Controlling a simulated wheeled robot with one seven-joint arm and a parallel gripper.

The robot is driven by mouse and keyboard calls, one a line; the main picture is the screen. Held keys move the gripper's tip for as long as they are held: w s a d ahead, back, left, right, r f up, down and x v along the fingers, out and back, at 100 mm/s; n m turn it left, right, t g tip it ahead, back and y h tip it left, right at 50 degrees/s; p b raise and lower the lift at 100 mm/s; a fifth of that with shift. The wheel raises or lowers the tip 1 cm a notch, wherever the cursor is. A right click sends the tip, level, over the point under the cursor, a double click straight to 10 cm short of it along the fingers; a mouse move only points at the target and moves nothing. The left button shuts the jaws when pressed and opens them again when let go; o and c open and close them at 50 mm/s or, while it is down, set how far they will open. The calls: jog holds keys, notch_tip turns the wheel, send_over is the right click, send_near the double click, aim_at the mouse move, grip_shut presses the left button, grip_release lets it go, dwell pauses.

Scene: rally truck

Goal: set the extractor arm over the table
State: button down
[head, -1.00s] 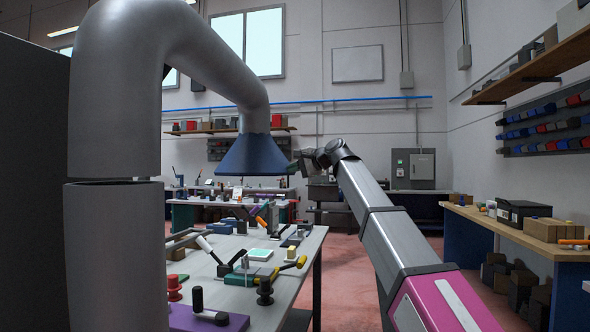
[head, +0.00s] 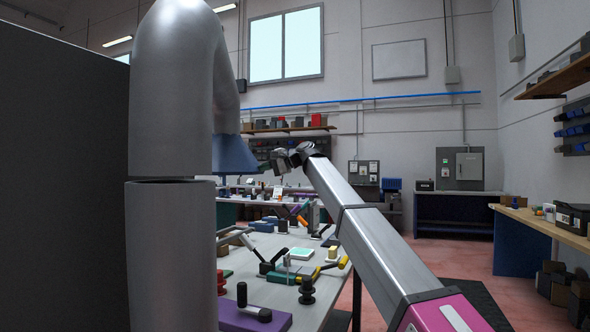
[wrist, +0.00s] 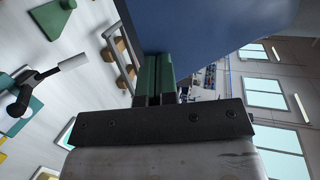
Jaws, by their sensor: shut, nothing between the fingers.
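The extractor arm is a thick grey tube (head: 172,100) on a grey post, bending away from me. Its blue hood (head: 235,157) is partly hidden behind the tube. The work table (head: 318,262) stands below and to the right. In the head view the hood appears above the table's far left part, but its exact position over the top is hard to tell. My gripper (head: 279,160) is just right of the hood. In the wrist view my green fingers (wrist: 154,80) are shut and empty, right against the edge of the blue hood (wrist: 205,28) in the picture; contact is unclear.
The table carries a purple block (head: 250,317), a green tile (head: 303,253) and several levers and tools. A dark panel (head: 62,180) fills the left. A side bench (head: 545,225) stands at the right, with open floor between it and the table.

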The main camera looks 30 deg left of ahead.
jog(key=s+a+g, duration=0.1)
jog(key=a, duration=0.2)
jog(key=s+a+n+g, duration=0.1)
jog(key=s+a, duration=0.1)
jog(key=a, duration=0.2)
jog(key=s+a+n+g, duration=0.1)
jog(key=s+a, duration=0.1)
jog(key=a, duration=0.2)
jog(key=shift+s+r+h, duration=0.1)
jog(key=shift+s+h, duration=0.15)
jog(key=shift+h, duration=0.15)
jog(key=shift+s+a+r+n, duration=0.1)
jog(key=shift+s+a+n, duration=0.2)
jog(key=shift+a, duration=0.1)
jog(key=shift+r, duration=0.1)
jog(key=shift+w+d+r, duration=0.1)
jog(key=shift+w+d, duration=0.25)
jog(key=shift+d, duration=0.15)
jog(key=v, duration=1.4)
jog(key=shift+d+f, duration=0.25)
jog(key=shift+f, duration=0.05)
